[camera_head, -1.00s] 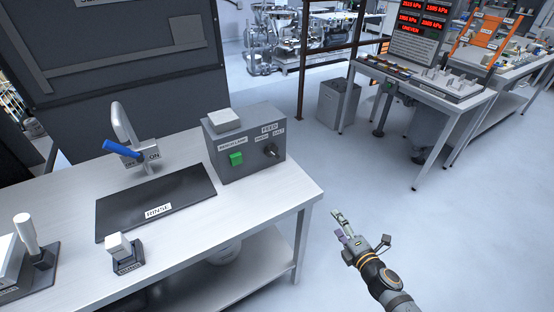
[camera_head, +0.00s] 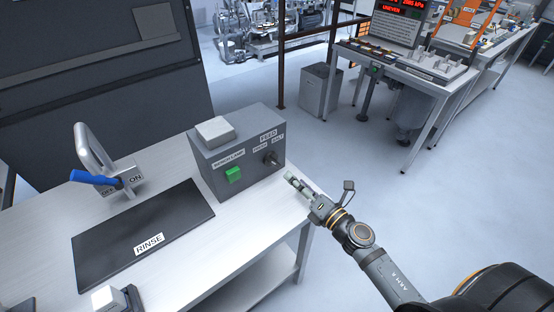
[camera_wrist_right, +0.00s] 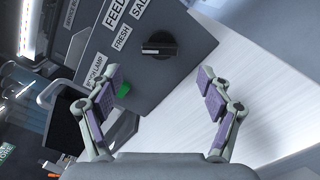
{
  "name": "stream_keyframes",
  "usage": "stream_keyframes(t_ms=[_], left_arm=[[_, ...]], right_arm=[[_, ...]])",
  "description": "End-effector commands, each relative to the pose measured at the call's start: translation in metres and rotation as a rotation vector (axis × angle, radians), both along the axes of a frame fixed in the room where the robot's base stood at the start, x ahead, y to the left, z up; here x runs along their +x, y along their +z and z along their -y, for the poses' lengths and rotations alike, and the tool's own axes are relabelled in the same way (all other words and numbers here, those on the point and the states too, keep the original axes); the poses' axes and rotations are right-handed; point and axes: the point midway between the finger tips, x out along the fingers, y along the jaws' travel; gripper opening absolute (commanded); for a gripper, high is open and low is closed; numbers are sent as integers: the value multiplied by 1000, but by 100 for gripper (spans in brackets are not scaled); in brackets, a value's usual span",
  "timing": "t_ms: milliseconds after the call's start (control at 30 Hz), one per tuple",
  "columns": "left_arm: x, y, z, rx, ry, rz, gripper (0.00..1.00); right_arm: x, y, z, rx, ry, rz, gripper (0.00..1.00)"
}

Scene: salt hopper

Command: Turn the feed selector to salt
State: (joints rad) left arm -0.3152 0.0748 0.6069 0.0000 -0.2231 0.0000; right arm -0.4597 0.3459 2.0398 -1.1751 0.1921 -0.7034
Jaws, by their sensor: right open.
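The feed selector (camera_head: 271,158) is a black knob on the front of a grey box (camera_head: 212,170), under a FEED label with FRESH and SALT below it. In the right wrist view the knob (camera_wrist_right: 159,45) lies ahead, beyond the fingertips and roughly midway between them. Its pale mark is hard to read for position. My right gripper (camera_head: 292,181) is open and empty, just in front of the box's right end and apart from the knob. It also shows in the right wrist view (camera_wrist_right: 161,82), with purple pads spread wide. My left gripper is not in view.
A green button (camera_head: 233,174) sits left of the knob on the same box. A dark RINSE mat (camera_head: 110,245) lies on the bench, with a blue-handled tap (camera_head: 95,178) behind it. The bench's right edge is close to my right gripper. Open floor lies to the right.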

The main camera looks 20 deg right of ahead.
Motion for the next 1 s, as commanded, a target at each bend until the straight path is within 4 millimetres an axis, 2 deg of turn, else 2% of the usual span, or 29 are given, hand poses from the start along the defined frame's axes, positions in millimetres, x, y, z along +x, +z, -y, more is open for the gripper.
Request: stream_keyframes(t_ms=[33,133,300,400,767,1000], left_arm=[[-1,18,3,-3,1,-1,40],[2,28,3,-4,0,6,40],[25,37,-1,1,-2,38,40],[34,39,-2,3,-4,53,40],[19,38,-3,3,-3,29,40],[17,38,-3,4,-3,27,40]], right_arm=[[8,11,-4,9,-2,-1,79],[31,9,-13,8,-1,-1,79],[62,4,-24,7,1,-2,79],[73,2,-28,4,2,-3,79],[81,1,-31,3,2,-3,79],[81,1,-31,3,2,-3,49]])
